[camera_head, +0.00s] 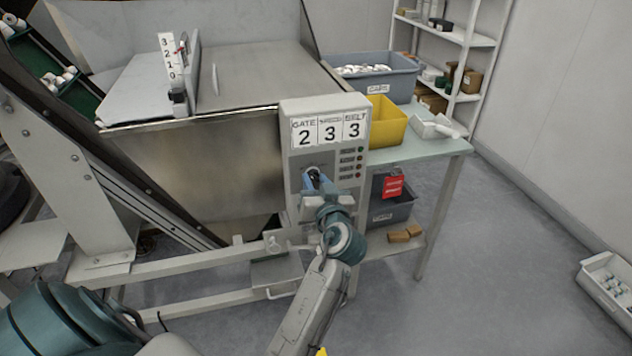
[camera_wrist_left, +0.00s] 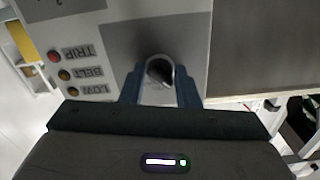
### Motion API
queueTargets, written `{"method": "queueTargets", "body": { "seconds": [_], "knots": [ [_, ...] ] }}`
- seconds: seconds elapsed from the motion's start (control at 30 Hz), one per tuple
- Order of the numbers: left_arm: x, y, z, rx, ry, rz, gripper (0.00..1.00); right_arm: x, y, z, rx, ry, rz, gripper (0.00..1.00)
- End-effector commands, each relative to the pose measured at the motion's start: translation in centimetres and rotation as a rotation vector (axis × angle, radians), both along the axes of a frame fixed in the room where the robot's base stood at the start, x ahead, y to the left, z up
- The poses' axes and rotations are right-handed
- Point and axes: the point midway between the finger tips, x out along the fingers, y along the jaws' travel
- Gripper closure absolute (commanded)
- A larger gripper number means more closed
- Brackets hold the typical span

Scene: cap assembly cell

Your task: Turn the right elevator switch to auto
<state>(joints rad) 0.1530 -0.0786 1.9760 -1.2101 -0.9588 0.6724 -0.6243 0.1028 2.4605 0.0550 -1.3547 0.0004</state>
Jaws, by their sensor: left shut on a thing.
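The elevator control panel (camera_head: 325,112) is a light grey box on the front right corner of the metal hopper. The rotary switch (camera_wrist_left: 160,68) is a dark knob in a silver ring on a grey plate. In the head view my left gripper (camera_head: 314,178) is in front of the panel's lower left and mostly covers the switch. In the left wrist view my left gripper (camera_wrist_left: 159,82) has its two blue fingers closed on either side of the switch. The switch's position labels are hidden, so I cannot tell its setting. My right gripper is not in view.
The panel shows GATE 2, a middle 3 and BELT 3, with several indicator lamps (camera_head: 360,160) at right. A yellow bin (camera_head: 388,122) and a grey bin (camera_head: 405,85) stand on the bench (camera_head: 440,147) at right. The floor at right is mostly clear.

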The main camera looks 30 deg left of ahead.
Motion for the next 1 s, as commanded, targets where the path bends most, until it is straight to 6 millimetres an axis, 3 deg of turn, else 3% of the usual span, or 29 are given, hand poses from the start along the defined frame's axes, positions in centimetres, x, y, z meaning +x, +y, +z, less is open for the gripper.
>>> {"method": "queueTargets", "body": {
  "seconds": [0.37,0.8,1.0],
  "knots": [
    [0.0,0.0,0.1,0.028,0.033,0.000,0.94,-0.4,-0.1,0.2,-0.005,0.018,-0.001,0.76],
    [-0.1,0.1,0.3,0.230,0.271,0.000,0.94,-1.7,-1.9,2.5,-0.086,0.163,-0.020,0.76],
    [-0.1,0.1,0.3,0.338,0.396,0.000,0.94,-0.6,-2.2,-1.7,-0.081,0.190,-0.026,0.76]
  ]
}}
